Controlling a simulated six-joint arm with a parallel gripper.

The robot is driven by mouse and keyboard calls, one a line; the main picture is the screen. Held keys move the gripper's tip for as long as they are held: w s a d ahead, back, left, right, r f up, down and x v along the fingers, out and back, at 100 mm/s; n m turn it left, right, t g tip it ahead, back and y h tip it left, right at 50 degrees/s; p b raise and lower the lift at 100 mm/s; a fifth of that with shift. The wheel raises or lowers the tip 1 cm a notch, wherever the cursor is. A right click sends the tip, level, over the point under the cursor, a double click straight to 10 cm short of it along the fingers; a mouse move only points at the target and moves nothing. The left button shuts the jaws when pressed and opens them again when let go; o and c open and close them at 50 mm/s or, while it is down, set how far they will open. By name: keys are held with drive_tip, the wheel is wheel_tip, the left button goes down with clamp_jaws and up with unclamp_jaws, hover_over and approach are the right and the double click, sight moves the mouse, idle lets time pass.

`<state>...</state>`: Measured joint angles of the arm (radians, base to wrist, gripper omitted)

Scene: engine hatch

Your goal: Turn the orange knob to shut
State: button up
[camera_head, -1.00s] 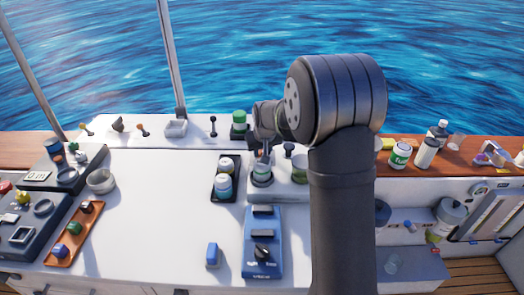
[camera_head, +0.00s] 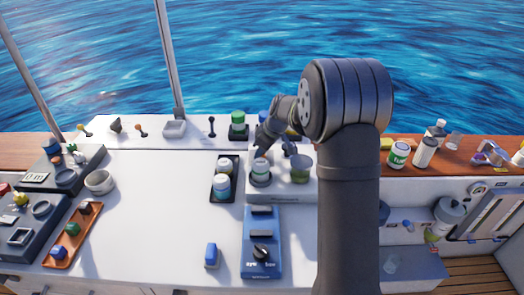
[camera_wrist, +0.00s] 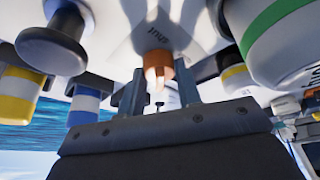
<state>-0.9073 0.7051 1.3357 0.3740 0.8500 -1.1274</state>
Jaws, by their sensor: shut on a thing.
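The orange knob (camera_wrist: 157,62) is between the two fingers of my gripper (camera_wrist: 159,76) in the wrist view. My gripper is shut on it. The fingers stand on either side of the knob, and part of it is hidden by them. A "shut" label (camera_wrist: 187,32) is printed on the white panel just beyond the knob, upside down in this view.
A black mushroom-shaped knob (camera_wrist: 52,45) and a green-banded white jar (camera_wrist: 287,38) flank my gripper closely. Blue-banded (camera_wrist: 84,103) and yellow-banded (camera_wrist: 20,94) containers are also near. The white hatch top (camera_head: 150,200) is mostly clear.

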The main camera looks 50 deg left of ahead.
drive_tip(key=shift+n, duration=0.3)
drive_tip(key=o, duration=1)
drive_tip(key=v, duration=1.7)
drive_tip(key=shift+w+r, duration=0.1)
drive_tip(key=shift+r, duration=0.15)
drive_tip(key=shift+f, duration=0.1)
drive_tip(key=x, duration=1.7)
drive_tip(key=shift+f, duration=0.15)
